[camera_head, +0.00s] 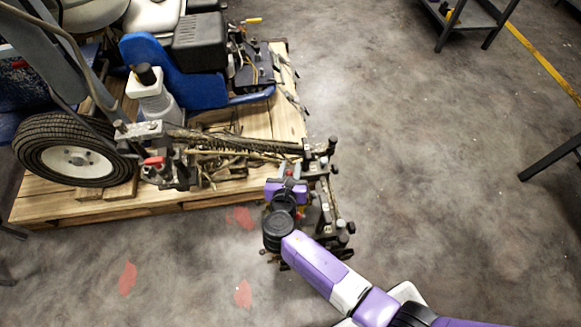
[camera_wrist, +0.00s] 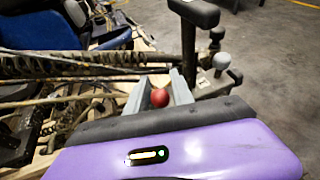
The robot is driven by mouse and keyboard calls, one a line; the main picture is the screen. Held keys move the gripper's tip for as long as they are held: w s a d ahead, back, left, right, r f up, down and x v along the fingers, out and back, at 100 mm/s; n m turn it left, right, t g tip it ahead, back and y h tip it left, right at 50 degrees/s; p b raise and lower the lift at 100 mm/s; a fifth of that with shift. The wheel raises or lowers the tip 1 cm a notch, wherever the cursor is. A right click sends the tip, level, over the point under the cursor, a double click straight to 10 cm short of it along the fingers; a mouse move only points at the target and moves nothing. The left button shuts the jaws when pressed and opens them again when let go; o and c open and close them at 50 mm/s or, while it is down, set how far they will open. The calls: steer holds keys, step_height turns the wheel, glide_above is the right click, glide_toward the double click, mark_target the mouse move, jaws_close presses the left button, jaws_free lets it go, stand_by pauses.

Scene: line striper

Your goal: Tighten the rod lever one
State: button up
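A small red ball knob (camera_wrist: 159,97) shows in the wrist view between the two grey fingers of my gripper (camera_wrist: 160,80). The fingers stand apart on either side of it, with what looks like a narrow gap; whether they touch it is unclear. The rod or lever under the knob is hidden by the gripper body. In the head view my gripper (camera_head: 292,170) is at the right end of the line striper's long rod assembly (camera_head: 235,145). Another red lever (camera_head: 153,161) sits farther left on the machine.
The line striper rests on a wooden pallet (camera_head: 150,205), with a large wheel (camera_head: 72,150) at left. A black T-shaped handle (camera_wrist: 193,14) and a grey round knob (camera_wrist: 221,60) stand right of the fingers. Open floor (camera_head: 430,170) lies to the right.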

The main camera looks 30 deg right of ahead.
steer(key=shift+c, duration=0.2)
jaws_close()
stand_by(1.2)
